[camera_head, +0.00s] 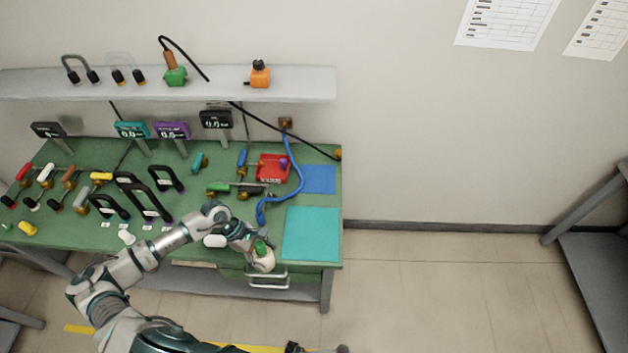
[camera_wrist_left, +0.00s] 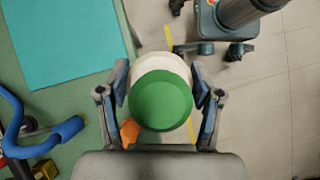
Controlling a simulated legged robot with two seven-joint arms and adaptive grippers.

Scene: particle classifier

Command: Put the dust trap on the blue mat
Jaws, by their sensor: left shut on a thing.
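The dust trap appears to be the white, rounded vessel with a green top (camera_head: 264,262), with a small orange part at its side in the wrist view. My left gripper (camera_head: 257,247) is shut on it; the wrist view shows the blue-padded fingers (camera_wrist_left: 160,85) on both sides of the green-topped vessel (camera_wrist_left: 161,101). It is held at the table's front edge, above the drawer handle, with floor behind it in the wrist view. The blue mat (camera_head: 319,180) lies bare at the table's back right corner.
A teal mat (camera_head: 311,234) lies empty at the front right, between the held vessel and the blue mat. A blue hose (camera_head: 297,170) runs down left of the blue mat, beside a red tray (camera_head: 265,170). Tools and black-handled pieces crowd the table's left.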

